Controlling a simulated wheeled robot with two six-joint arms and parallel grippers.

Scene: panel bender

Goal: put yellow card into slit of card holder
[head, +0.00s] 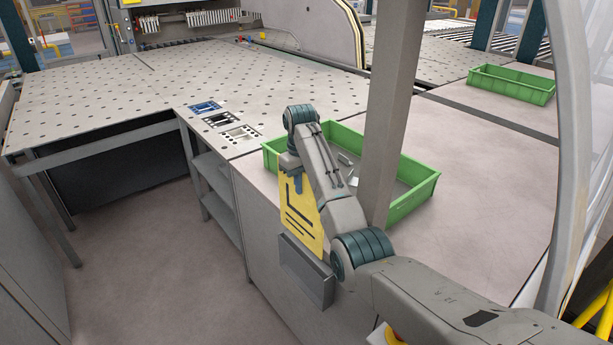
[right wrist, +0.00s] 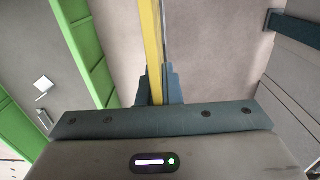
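The yellow card (head: 299,212) hangs upright with dark markings on its face. My right gripper (head: 290,168) is shut on its upper part. In the right wrist view the card (right wrist: 152,45) shows edge-on as a yellow strip between the fingers (right wrist: 158,88). The grey card holder (head: 304,272) is a flat box on the side of the grey cabinet. The card's lower edge is at the holder's top rim in the head view; I cannot tell whether it is above, behind or inside the slit. My left gripper is not in view.
A green bin (head: 412,200) with small metal parts stands on the worktop beside my right arm. A grey post (head: 388,110) rises next to it. A second green bin (head: 511,88) stands at the back right. Blue and white trays (head: 205,107) lie near the perforated table (head: 130,92).

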